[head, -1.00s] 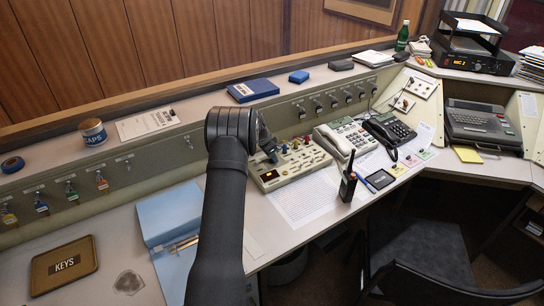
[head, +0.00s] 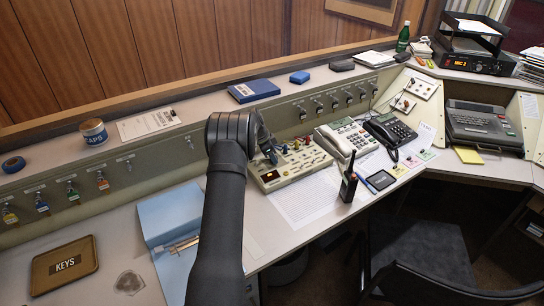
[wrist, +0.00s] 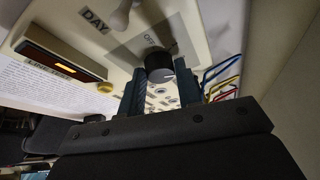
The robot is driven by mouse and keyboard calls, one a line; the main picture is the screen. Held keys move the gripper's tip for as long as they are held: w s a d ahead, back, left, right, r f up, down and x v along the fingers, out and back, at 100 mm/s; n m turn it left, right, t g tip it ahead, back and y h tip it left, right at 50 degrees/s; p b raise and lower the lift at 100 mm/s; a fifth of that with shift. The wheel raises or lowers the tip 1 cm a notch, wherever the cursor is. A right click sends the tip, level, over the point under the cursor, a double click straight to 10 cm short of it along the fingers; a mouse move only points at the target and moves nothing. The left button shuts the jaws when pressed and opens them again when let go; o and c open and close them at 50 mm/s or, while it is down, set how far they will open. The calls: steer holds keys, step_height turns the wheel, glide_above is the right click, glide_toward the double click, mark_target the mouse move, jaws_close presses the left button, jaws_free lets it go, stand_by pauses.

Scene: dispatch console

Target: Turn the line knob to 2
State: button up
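A small dark knob with a pale mark on its side (wrist: 158,68) stands on the cream panel (wrist: 190,22) in the wrist view. A partly readable label beginning "OF" is printed just beyond it. My gripper (wrist: 160,82) has one finger on each side of the knob. The fingers look apart, with narrow gaps to the knob, so contact is not clear. In the head view my gripper (head: 268,153) is down at the left part of the switch panel (head: 310,160), and my arm hides the knob there.
A pale toggle (wrist: 121,16) by a "DAY" label and a framed display (wrist: 60,60) lie left of the knob. Coloured wire loops (wrist: 222,78) are close on the right. A white telephone (head: 346,137) stands right of the panel.

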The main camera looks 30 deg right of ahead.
steer(key=o, duration=0.3)
